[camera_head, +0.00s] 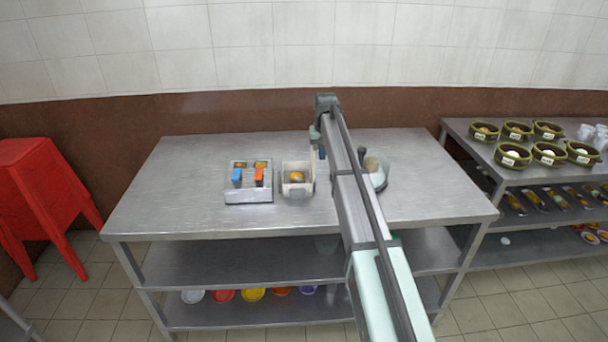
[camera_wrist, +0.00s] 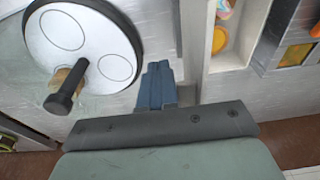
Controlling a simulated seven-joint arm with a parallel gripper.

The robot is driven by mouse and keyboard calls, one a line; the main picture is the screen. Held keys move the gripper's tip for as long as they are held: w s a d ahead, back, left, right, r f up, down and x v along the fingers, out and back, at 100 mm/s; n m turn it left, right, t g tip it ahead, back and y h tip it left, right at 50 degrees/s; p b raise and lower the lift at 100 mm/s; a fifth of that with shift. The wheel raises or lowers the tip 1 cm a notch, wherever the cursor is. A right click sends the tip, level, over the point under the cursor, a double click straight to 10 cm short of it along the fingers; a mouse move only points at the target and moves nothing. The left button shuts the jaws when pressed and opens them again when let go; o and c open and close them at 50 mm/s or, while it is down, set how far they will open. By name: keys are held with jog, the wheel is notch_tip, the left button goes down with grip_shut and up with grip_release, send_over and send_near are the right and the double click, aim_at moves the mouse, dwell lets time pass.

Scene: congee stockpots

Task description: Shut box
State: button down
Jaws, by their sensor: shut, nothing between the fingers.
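A small whitish box (camera_head: 285,188) stands on the steel table, left of my gripper in the head view. Its top is open and a yellow-orange item (camera_head: 296,177) shows inside. In the wrist view the box's pale wall (camera_wrist: 229,60) is at the upper right, with the yellow item (camera_wrist: 219,40) within. A lid cannot be clearly made out. My gripper (camera_head: 321,152) is just right of the box's back right part, partly hidden by my arm. In the wrist view its blue fingers (camera_wrist: 156,84) are together and empty, apart from the box.
A round white disc (camera_wrist: 60,32) with a dark rim and knob lies beside my gripper; it also shows behind my arm (camera_head: 379,180). A metal tray (camera_head: 247,196) with blue and orange pieces sits left of the box. The steel table (camera_head: 160,210) is clear at left.

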jog(key=shift+a, duration=1.25)
jog(key=shift+r, duration=3.5)
